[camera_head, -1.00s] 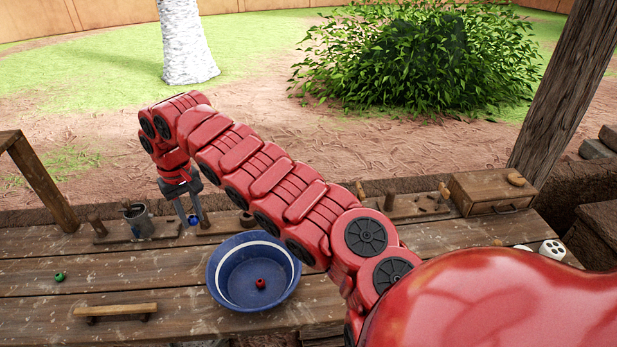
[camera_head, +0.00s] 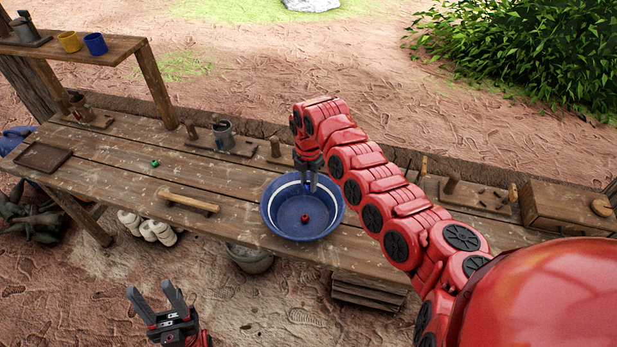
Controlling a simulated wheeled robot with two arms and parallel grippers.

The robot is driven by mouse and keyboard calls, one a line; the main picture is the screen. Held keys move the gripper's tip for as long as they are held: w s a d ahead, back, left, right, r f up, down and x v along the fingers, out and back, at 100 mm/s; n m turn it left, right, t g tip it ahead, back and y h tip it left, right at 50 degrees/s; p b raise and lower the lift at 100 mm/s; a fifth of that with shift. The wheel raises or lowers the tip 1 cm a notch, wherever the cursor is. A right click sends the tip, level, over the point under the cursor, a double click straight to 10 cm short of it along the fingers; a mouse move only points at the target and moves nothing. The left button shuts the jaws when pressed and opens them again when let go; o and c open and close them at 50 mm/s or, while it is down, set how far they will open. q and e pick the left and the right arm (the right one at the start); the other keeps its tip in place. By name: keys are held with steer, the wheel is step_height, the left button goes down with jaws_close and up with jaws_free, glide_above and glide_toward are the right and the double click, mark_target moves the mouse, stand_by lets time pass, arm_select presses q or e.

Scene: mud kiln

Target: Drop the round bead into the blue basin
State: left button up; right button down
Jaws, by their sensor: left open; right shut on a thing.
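The blue basin (camera_head: 275,224) with a white band stands on the wooden bench near its front edge. A small red bead (camera_head: 304,218) lies on its floor. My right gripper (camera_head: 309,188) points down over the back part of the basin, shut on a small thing. That thing is hard to make out against the blue wall; a small round blue bead showed between the fingers earlier. My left gripper (camera_head: 150,290) is open and empty, low in front of the bench. A green bead (camera_head: 155,163) lies on the bench to the left.
A wooden bar (camera_head: 188,203) lies left of the basin. A wooden box (camera_head: 562,208) is at the right. A raised shelf (camera_head: 85,49) holds yellow and blue cups.

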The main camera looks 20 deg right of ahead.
step_height(320, 180, down, 6)
steer(key=b, duration=0.3)
steer(key=c, duration=0.5)
jaws_free()
steer(key=shift+c, duration=0.2)
steer(key=shift+r, duration=0.1)
step_height(320, 180, up, 17)
steer(key=b, duration=0.4)
steer(key=shift+r, duration=0.1)
steer(key=shift+w, duration=0.1)
